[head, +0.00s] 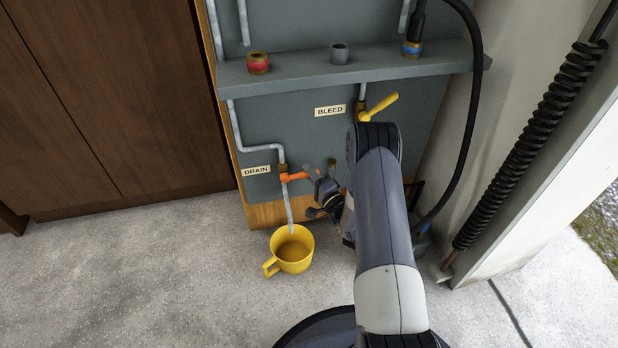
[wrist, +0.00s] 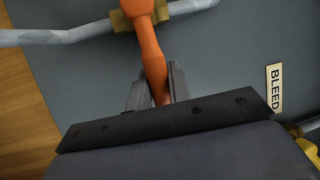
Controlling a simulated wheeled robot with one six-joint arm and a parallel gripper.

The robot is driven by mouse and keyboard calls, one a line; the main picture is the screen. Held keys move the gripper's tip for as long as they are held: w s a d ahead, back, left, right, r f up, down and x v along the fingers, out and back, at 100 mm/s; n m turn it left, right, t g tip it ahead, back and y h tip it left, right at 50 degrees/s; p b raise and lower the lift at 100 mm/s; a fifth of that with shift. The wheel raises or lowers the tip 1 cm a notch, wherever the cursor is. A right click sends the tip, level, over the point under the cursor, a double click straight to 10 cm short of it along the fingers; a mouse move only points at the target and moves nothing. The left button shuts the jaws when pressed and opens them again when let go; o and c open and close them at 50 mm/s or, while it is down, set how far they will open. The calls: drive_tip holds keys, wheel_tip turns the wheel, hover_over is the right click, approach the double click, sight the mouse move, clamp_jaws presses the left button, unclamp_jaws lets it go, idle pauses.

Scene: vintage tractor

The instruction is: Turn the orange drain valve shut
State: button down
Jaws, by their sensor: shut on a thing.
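The orange drain valve handle (head: 298,176) sits on a brass valve body (head: 283,170) beside the DRAIN label (head: 257,171). In the head view it points to the right, roughly level, across the vertical drain pipe. My gripper (head: 318,179) is at the handle's right end. In the wrist view the orange handle (wrist: 152,62) runs down between the fingers of my gripper (wrist: 158,92), which are shut on its end. A yellow cup (head: 292,250) stands on the floor under the pipe's lower end. Its inside shows yellow-brown, and I cannot tell if it holds liquid.
A yellow bleed valve handle (head: 379,106) is above right, near the BLEED label (head: 330,110). A grey shelf (head: 300,72) with red and blue fittings crosses the panel above. A black hose (head: 474,110) hangs at the right. Brown cabinets (head: 115,90) stand left; the floor at left is clear.

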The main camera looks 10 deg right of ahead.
drive_tip(key=shift+f+m, duration=0.2)
drive_tip(key=shift+m, duration=0.1)
drive_tip(key=c, duration=1.3)
unclamp_jaws()
drive_tip(key=p+v, duration=0.2)
drive_tip(key=v, duration=0.9)
drive_tip(key=shift+w+a, duration=0.1)
